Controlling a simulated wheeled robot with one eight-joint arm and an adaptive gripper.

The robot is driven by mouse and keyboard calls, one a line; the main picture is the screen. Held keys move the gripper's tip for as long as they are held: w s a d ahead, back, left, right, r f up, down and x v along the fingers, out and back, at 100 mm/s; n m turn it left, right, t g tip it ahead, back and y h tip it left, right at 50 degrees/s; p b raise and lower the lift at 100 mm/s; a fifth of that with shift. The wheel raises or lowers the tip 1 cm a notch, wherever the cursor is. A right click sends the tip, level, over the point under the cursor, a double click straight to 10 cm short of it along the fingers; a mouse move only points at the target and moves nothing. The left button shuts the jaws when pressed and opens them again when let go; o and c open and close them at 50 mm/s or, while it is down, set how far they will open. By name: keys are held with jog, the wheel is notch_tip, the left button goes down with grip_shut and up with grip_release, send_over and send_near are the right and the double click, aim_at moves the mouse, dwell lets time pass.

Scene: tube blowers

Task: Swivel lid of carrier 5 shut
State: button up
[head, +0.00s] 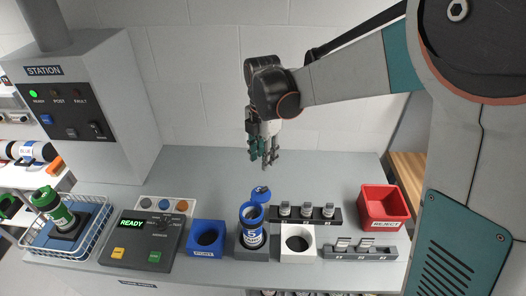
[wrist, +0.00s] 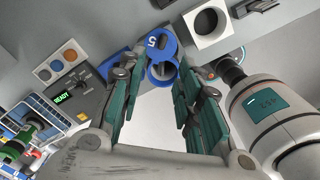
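Carrier 5 (head: 253,235) is an upright blue tube with a white label, standing in a grey holder. Its blue lid (head: 260,192) is swung out to the far side of the open mouth. My gripper (head: 265,160) hangs above and behind the carrier, apart from the lid. In the wrist view its fingers (wrist: 158,92) are spread with nothing between them.
A blue port block (head: 207,239) stands left of the carrier and a white block with a hole (head: 298,244) right. A dark rack (head: 305,214) stands behind the white block. A red reject bin (head: 384,207) is farther right. The READY panel (head: 142,240) is left.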

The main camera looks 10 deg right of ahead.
aim_at(265, 187)
jog(key=shift+r, duration=0.4)
jog(key=shift+m, duration=0.6)
jog(key=f+b, duration=0.1)
jog(key=f, duration=0.3)
jog(key=f+b, duration=0.1)
jog(key=f, duration=0.4)
jog(key=f+b, duration=0.2)
jog(key=f, duration=0.2)
jog(key=shift+s+d+f, duration=0.1)
jog(key=shift+d+f, duration=0.2)
jog(key=shift+f, duration=0.1)
grip_shut()
